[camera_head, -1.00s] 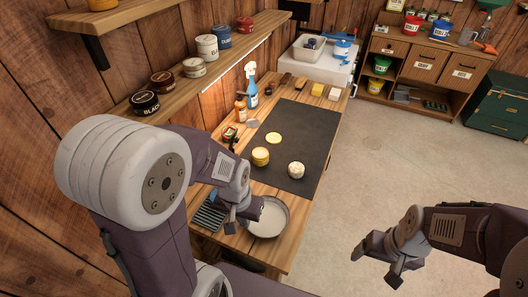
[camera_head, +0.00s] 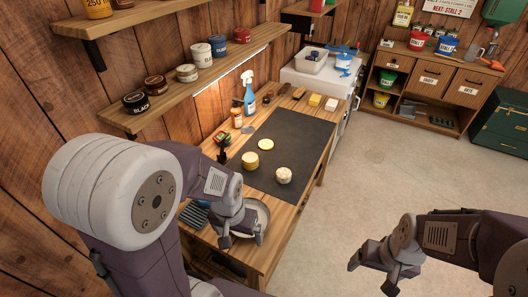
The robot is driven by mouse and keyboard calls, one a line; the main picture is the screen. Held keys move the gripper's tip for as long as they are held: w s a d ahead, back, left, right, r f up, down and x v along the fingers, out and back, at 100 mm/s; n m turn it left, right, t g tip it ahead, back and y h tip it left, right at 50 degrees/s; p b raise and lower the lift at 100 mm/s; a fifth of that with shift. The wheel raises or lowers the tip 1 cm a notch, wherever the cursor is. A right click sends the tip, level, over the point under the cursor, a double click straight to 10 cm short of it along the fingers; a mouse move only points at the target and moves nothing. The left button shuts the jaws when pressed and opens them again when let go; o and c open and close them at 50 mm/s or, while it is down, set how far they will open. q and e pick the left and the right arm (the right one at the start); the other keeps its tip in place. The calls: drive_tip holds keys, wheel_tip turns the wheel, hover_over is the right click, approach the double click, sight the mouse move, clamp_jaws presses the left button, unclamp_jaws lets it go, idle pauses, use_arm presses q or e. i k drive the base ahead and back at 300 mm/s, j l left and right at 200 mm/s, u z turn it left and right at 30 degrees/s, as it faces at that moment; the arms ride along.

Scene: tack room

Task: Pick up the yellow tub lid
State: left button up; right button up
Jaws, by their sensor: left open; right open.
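The yellow tub lid (camera_head: 266,145) is a flat pale-yellow disc lying on the dark mat (camera_head: 302,150) on the workbench. A yellow tub (camera_head: 250,161) stands just in front of it, a little to the left, apart from it. My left gripper (camera_head: 242,238) is open over the front of the bench, near a round metal pan (camera_head: 262,208) that my arm partly hides. It is well short of the lid. My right gripper (camera_head: 372,268) is open and empty over the floor, to the right of the bench.
A round cream-coloured object (camera_head: 284,175) sits on the mat right of the tub. A blue spray bottle (camera_head: 249,98) and an orange-brown bottle (camera_head: 237,118) stand by the wall. A shelf of tins (camera_head: 205,69) overhangs the bench's left side. The mat's right part is clear.

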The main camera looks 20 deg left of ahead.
sight(265, 144)
drive_tip(key=i+l+u, duration=0.25)
drive_tip(key=l, duration=0.3)
drive_tip(key=l+u, duration=0.25)
drive_tip(key=l, duration=0.3)
drive_tip(key=i+l+u, duration=0.1)
drive_tip(key=l+u, duration=0.2)
drive_tip(key=l, duration=0.3)
drive_tip(key=i+l+u, duration=0.3)
drive_tip(key=i+l, duration=0.15)
drive_tip(key=i+l+u, duration=0.15)
drive_tip(key=l, duration=0.3)
drive_tip(key=i+l+u, duration=0.15)
drive_tip(key=i+l, duration=0.15)
drive_tip(key=i+l+u, duration=0.15)
drive_tip(key=l, duration=0.25)
drive_tip(key=i+l+u, duration=0.15)
drive_tip(key=l, duration=0.25)
drive_tip(key=i+l+u, duration=0.5)
drive_tip(key=i+l, duration=0.1)
drive_tip(key=i, duration=0.1)
